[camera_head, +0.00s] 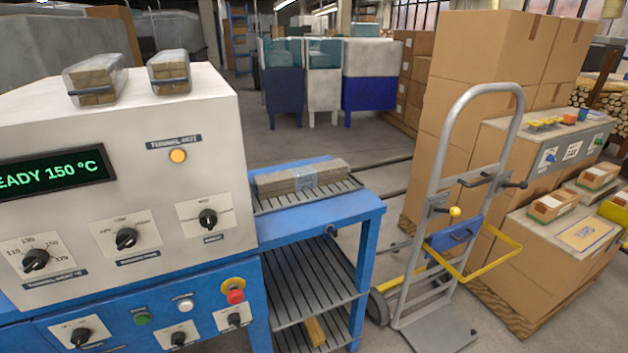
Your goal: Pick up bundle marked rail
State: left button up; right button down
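A long wrapped wooden bundle (303,178) lies on the slatted top of the blue outfeed stand (345,209). Its middle shows a clear shiny wrap; I cannot read any marking on it. Two shorter wrapped bundles with dark bands sit on top of the white machine, one at the left (96,79) and one to its right (169,72). I cannot read a "rail" mark on either. Neither of my grippers is in view.
The white machine (200,120) shows a green "READY 150 °C" display (52,172) and several knobs. A hand truck (447,210) stands right of the stand, before stacked cartons (470,80). A wooden piece (316,331) lies on the lower shelf. Open floor (290,143) lies behind.

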aim_at(294, 179)
jog(key=i+l+u, duration=0.5)
jog(key=l+u, duration=0.25)
jog(key=l, duration=0.2)
jog(key=i, duration=0.1)
